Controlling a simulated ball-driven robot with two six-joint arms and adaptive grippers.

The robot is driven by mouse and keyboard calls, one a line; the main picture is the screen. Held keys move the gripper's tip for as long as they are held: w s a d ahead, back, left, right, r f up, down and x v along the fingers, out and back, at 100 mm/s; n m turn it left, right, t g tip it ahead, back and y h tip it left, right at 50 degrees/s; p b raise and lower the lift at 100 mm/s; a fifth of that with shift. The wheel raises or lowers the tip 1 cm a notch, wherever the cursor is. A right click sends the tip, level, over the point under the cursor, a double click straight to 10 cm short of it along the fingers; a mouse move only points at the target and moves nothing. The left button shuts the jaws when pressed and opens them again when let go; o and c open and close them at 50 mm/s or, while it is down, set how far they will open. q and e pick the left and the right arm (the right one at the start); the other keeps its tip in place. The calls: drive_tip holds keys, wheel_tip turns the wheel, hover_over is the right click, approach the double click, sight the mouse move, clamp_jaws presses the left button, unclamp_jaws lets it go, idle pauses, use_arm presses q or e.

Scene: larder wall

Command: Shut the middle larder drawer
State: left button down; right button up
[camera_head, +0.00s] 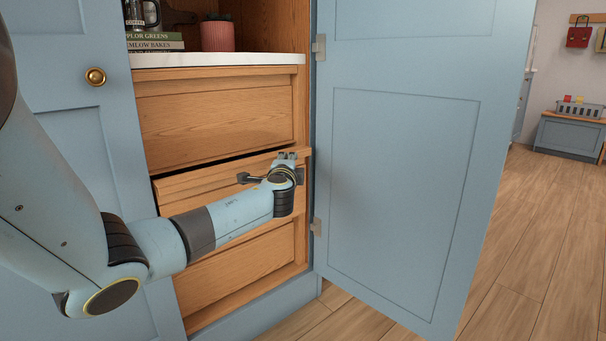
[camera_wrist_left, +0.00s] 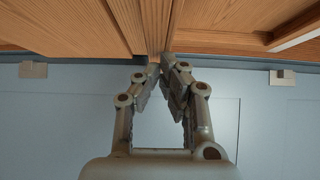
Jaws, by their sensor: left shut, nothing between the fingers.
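The middle larder drawer (camera_head: 190,192) is wooden and stands slightly out, with a dark gap along its top edge. My left arm reaches across its front. My left gripper (camera_head: 285,156) is at the right part of the drawer front, near its top edge. In the left wrist view my left gripper (camera_wrist_left: 165,66) is shut and empty, its fingertips close to the wood (camera_wrist_left: 155,30). I cannot tell whether they touch it. My arm hides part of the middle drawer and the lower drawer. My right gripper is not in view.
The upper drawer (camera_head: 215,120) and lower drawer (camera_head: 235,262) look shut. An open blue door (camera_head: 400,190) stands close to the right of the gripper. A white shelf (camera_head: 220,59) above holds books (camera_head: 155,41) and a pink pot (camera_head: 217,36). Wooden floor is clear at right.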

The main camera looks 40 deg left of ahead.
sight(273, 155)
use_arm(q)
drive_tip(key=a, duration=0.2)
drive_tip(key=a+b, duration=0.1)
drive_tip(key=a, duration=0.1)
drive_tip(key=a+b, duration=0.1)
drive_tip(key=a, duration=0.1)
drive_tip(key=shift+w+a+f, duration=0.1)
drive_tip(key=shift+w+a, duration=0.05)
drive_tip(key=shift+w, duration=0.1)
drive_tip(key=shift+a, duration=0.25)
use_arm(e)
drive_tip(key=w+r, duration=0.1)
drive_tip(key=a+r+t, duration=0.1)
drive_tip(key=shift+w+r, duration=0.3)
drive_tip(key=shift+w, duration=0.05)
